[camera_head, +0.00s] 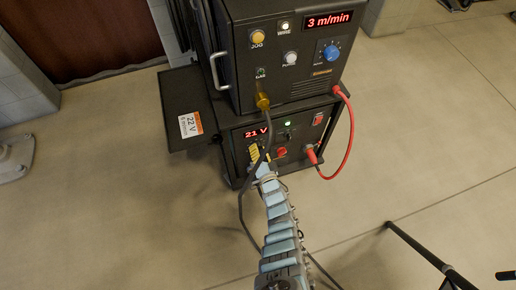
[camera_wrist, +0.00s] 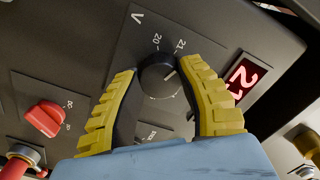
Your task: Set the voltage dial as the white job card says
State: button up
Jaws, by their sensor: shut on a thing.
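The white job card (camera_head: 190,124) with an orange strip lies on the dark side shelf and reads "22 V" and "6 m/min". The lower unit's red display (camera_head: 257,132) reads 21 V; part of it shows in the wrist view (camera_wrist: 243,78). The black voltage dial (camera_wrist: 158,80) sits between my gripper's yellow fingers (camera_wrist: 158,76), its pointer towards the upper right near the 21 mark. My gripper (camera_head: 254,154) is shut on the dial, which it hides in the head view.
The upper unit shows 3 m/min (camera_head: 327,20) and has a blue knob (camera_head: 331,52). A red cable (camera_head: 349,140) loops at the right, and a dark cable (camera_head: 241,203) hangs beside my arm. A red switch knob (camera_wrist: 45,118) is left of my fingers.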

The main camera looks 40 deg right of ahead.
jog(key=shift+f+m, duration=0.15)
jog(key=shift+m, duration=2.65)
jog(key=shift+p, duration=0.3)
jog(key=o, duration=1.2)
jog(key=shift+o, duration=0.2)
jog(key=shift+a, duration=0.1)
